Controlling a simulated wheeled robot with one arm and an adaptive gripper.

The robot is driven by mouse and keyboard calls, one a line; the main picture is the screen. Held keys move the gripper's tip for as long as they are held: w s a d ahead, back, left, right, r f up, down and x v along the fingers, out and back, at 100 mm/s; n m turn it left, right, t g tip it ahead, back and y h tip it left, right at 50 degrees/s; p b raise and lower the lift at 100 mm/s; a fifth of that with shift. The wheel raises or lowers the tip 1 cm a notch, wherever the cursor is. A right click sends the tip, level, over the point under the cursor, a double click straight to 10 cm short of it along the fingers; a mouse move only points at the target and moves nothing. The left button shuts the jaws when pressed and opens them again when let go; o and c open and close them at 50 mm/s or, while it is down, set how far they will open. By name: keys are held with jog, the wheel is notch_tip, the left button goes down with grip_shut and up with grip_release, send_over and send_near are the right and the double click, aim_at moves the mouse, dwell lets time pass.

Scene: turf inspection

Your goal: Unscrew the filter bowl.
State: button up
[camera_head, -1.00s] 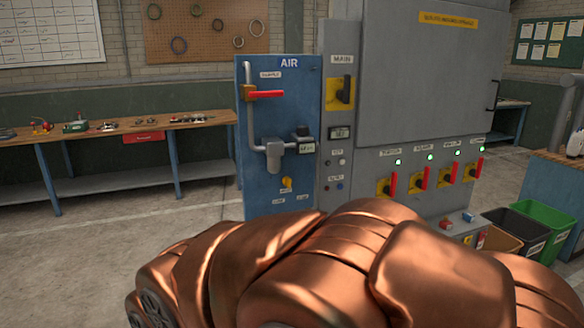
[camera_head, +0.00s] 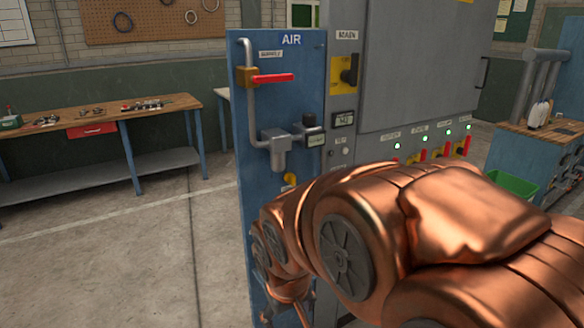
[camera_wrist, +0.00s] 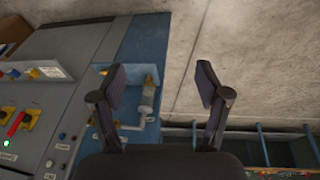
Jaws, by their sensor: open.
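The filter bowl (camera_head: 279,158) is a small grey cylinder hanging under the pipe fitting on the blue AIR panel (camera_head: 282,90). In the head view my copper arm reaches down in front of the panel's lower part, and the gripper is mostly cut off at the bottom edge.
The grey cabinet (camera_head: 420,80) adjoins on the right. A workbench (camera_head: 105,120) stands left, with clear floor (camera_head: 120,240) before it.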

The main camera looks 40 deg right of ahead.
jog(key=w+d+r+m+t+h, duration=0.1)
jog(key=w+d+r+t, duration=0.2)
jog(key=w+d, duration=0.4)
jog(key=w+d+r+t+h, duration=0.1)
jog(key=w+d+r+t, duration=0.15)
jog(key=w+d, duration=0.55)
jog(key=n+t+y+p, duration=0.1)
jog(key=t, duration=0.8)
send_near(282, 162)
jog(key=w, duration=0.1)
jog(key=w+f, duration=0.1)
jog(key=w+d+f, duration=0.1)
jog(key=w, duration=0.1)
jog(key=shift+w+r+n+t+y, duration=0.15)
jog(key=shift+r+n+t+y, duration=0.25)
jog(key=shift+r+t+y, duration=0.3)
jog(key=shift+w+r+p, duration=0.15)
jog(key=shift+w+p, duration=0.2)
jog(key=shift+w, duration=0.1)
jog(key=shift+w+d+p, duration=0.2)
jog(key=shift+w+p, duration=0.25)
jog(key=shift+w, duration=1.25)
jog(key=shift+w+d+p, duration=0.15)
jog(key=shift+w+p, duration=0.3)
jog(key=shift+w, duration=1.25)
jog(key=c, duration=1.3)
jog(key=shift+b, duration=0.35)
jog(key=shift+c, duration=0.2)
